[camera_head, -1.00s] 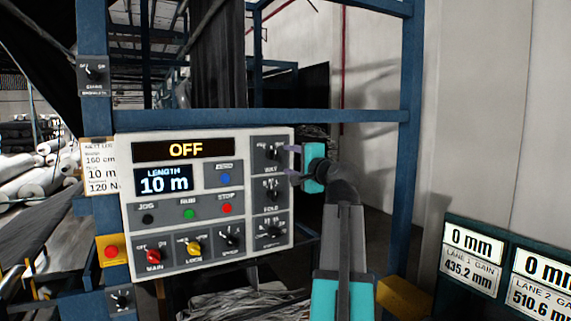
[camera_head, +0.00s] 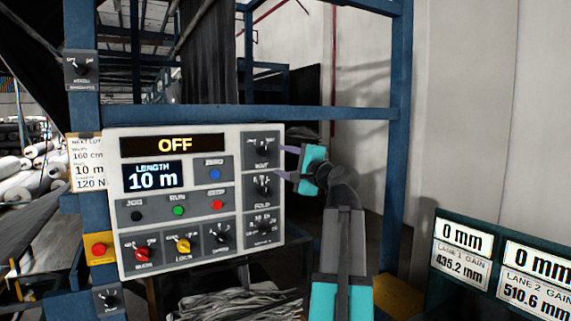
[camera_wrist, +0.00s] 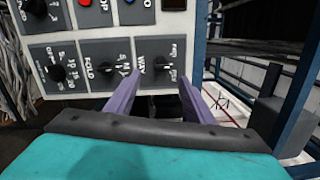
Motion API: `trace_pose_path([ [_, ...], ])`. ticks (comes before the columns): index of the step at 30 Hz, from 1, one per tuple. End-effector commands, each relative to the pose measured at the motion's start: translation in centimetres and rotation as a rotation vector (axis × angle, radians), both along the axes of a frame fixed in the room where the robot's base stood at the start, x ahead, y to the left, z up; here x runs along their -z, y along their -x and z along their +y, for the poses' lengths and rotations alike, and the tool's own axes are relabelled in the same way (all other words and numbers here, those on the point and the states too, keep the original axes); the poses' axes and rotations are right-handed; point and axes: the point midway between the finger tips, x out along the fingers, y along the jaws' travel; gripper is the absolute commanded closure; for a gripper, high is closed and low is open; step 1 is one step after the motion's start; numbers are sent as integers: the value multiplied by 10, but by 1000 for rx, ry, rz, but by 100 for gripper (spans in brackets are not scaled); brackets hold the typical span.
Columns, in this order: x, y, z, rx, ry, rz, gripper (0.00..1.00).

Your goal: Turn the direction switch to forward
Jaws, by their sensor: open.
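The white control panel (camera_head: 112,200) has a column of three black rotary knobs on its right side. The top knob (camera_head: 262,149) has a label that seems to read WAY; it is likely the direction switch, and its pointer setting is too small to read. It also shows in the wrist view (camera_wrist: 158,66), just beyond the fingertips. My gripper (camera_head: 283,162) is at the panel's right edge, its two purple fingers apart and empty. In the wrist view my gripper (camera_wrist: 160,82) has one finger to either side below the knob, not closed on it.
The FOLD knob (camera_head: 263,185) sits just below the top one, with another knob (camera_head: 264,224) under it. Run, jog and stop buttons, red and yellow knobs are further left. Blue frame posts (camera_head: 397,150) stand behind my arm. Display boxes (camera_head: 462,250) are at lower right.

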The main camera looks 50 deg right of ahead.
Motion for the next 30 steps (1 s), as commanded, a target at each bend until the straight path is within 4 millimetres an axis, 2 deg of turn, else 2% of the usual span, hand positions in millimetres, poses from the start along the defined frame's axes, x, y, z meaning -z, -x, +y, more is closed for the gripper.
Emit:
trace_pose_path([
  [1,13,-1,-2,-22,-47,-30,52],
  [6,29,0,-4,-125,-245,-161,52],
  [13,38,7,-6,-254,-465,-307,52],
  [18,37,10,-6,-297,-533,-351,52],
  [26,36,11,-6,-303,-541,-356,52],
  [29,36,11,-6,-303,-540,-356,67],
  [30,36,11,-6,-303,-539,-355,69],
])
